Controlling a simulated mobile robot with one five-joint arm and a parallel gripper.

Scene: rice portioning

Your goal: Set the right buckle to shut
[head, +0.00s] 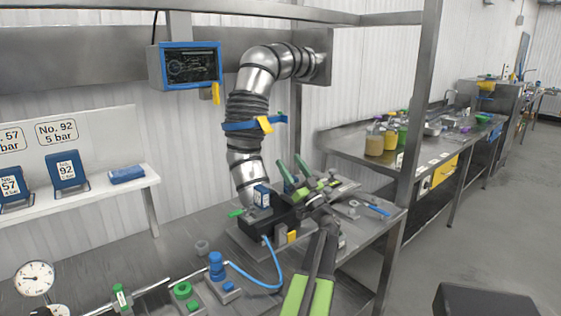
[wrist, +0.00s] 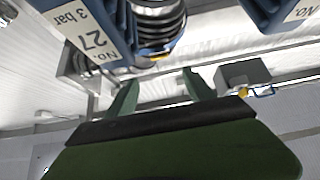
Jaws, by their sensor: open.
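My gripper (head: 294,170) is open in the head view, its two dark green fingers pointing up just right of the blue block with a white label (head: 262,197). That block sits on a black housing (head: 272,216) on the steel table. A green tab (head: 237,212) sticks out at the housing's left. I cannot make out the right buckle; my arm and gripper cover the housing's right side. In the wrist view my fingers (wrist: 157,88) are apart with nothing between them. A blue block labelled No. 27, 3 bar (wrist: 88,28) lies beyond them at upper left.
A ribbed metal duct (head: 248,110) with a blue band and yellow tab comes down behind the housing. A blue hose (head: 262,285) curves in front. A blue fitting (head: 216,268) and a green ring (head: 182,290) stand at front left. A steel post (head: 412,130) rises at right.

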